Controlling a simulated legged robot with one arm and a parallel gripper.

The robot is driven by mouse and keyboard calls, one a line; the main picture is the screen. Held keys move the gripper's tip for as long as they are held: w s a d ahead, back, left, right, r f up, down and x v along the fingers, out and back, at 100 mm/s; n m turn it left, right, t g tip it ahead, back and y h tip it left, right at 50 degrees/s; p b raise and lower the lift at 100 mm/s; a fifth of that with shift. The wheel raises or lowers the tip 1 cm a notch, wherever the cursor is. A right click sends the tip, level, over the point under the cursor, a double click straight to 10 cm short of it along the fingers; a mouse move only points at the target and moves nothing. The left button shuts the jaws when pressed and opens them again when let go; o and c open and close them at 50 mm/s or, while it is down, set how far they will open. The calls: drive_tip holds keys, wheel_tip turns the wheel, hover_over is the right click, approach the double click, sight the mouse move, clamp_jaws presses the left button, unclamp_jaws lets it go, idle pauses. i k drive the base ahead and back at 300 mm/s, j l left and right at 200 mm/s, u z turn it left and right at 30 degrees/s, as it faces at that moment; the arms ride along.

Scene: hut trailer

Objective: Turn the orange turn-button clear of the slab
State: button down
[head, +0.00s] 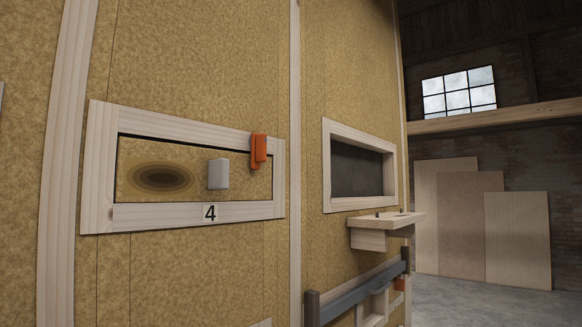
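The orange turn-button (259,151) sits on the upper right part of a pale wooden frame. It stands upright, and its lower end hangs over the upper right corner of the slab. The slab (200,178) is a tan panel inside the frame (98,170), with a dark oval patch at its left and a whitish block-shaped knob (218,174) right of its middle. A dark gap runs along the slab's top edge. My gripper is not in view.
A label "4" (210,213) is on the frame's lower rail. To the right are a dark framed opening (358,171), a jutting wooden shelf (386,220) and a grey rail (355,290). Boards (517,240) lean against the far brick wall, with open floor before them.

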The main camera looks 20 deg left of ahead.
sight(258, 141)
drive_tip(key=i+l+u, duration=0.15)
drive_tip(key=i+u, duration=0.2)
drive_tip(key=i+l+u, duration=0.35)
drive_tip(key=i, duration=0.2)
